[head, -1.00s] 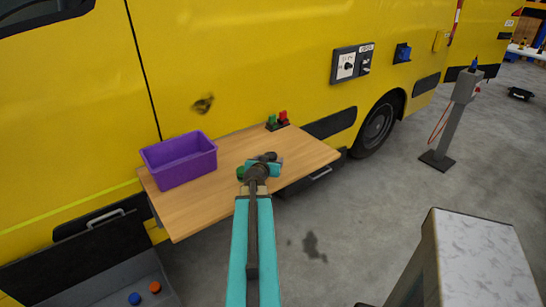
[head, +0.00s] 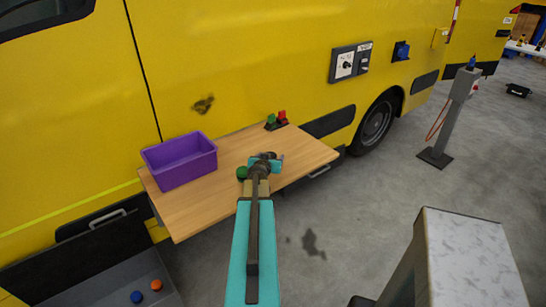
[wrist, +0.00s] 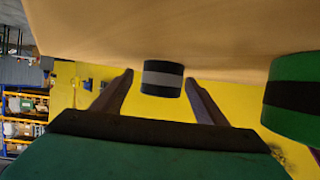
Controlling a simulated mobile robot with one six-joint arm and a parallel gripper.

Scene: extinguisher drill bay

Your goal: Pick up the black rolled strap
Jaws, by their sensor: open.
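The black rolled strap (wrist: 162,79), a short dark roll with a grey band, stands on the wooden table in the wrist view, which looks upside down. My gripper (wrist: 158,77) is open, with one finger to each side of the roll in the picture. Gaps show on both sides, and I cannot tell how deep the roll lies between the fingertips. In the head view my gripper (head: 272,160) is low over the table's right half, and my arm hides much there, so I cannot clearly make out the black strap.
A green roll (wrist: 292,97) with a dark band stands close beside; it also shows in the head view (head: 242,173). On the table (head: 200,208) are a purple bin (head: 180,162) and a red-and-green item (head: 276,121). The yellow van (head: 240,60) is directly behind.

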